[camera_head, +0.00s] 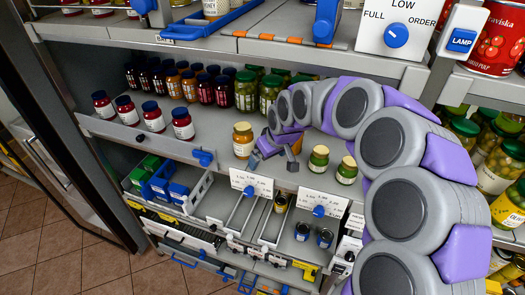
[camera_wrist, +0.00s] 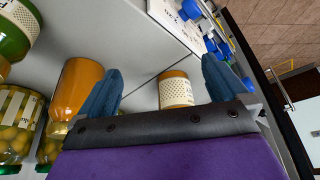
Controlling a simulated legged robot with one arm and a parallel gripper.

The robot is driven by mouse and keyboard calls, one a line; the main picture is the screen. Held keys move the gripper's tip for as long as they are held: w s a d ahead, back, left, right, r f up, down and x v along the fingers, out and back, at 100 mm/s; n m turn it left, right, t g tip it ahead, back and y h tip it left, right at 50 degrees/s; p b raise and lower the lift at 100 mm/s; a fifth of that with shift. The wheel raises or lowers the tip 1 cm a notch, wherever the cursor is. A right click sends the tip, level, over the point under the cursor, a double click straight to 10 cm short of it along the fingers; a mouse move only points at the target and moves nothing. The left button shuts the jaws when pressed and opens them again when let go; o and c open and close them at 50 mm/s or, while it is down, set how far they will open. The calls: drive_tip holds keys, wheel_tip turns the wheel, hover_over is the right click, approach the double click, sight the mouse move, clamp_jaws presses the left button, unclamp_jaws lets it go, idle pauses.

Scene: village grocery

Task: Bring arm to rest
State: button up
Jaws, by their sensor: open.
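My arm (camera_head: 398,210) is grey and purple and curves from the lower right up and over to the shelf in the head view. My gripper (camera_head: 272,165) hangs low over the middle shelf, just right of a yellow-lidded jar (camera_head: 243,141). In the wrist view my gripper (camera_wrist: 158,90) has its two blue fingers spread apart. A jar with a cream patterned label (camera_wrist: 176,90) shows beyond the gap, partly hidden by the gripper's edge. An amber jar (camera_wrist: 78,85) is close beside the left finger; I cannot tell whether they touch.
Two green jars (camera_head: 319,160) stand right of my gripper, near the shelf front. Red jars with blue lids (camera_head: 153,117) stand at left. Bare shelf (camera_head: 215,130) lies left.

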drive_tip(key=shift+s+d, duration=0.1)
drive_tip(key=shift+s, duration=0.15)
drive_tip(key=s+d+f+m+g+h+b, duration=0.1)
drive_tip(key=s+d+f+b, duration=0.3)
drive_tip(key=s, duration=0.9)
drive_tip(key=s+d+f+m+g+b, duration=0.2)
drive_tip(key=s+f+b, duration=0.5)
drive_tip(key=s, duration=0.6)
drive_tip(key=s+d+f+m+g+h+b, duration=0.1)
drive_tip(key=s+d+f+b, duration=0.4)
drive_tip(key=s, duration=0.9)
drive_tip(key=d+m+g+b, duration=0.1)
drive_tip(key=m+b, duration=0.1)
drive_tip(key=shift+f+m+h, duration=0.15)
drive_tip(key=shift+m+h, duration=0.15)
drive_tip(key=shift+m, duration=0.1)
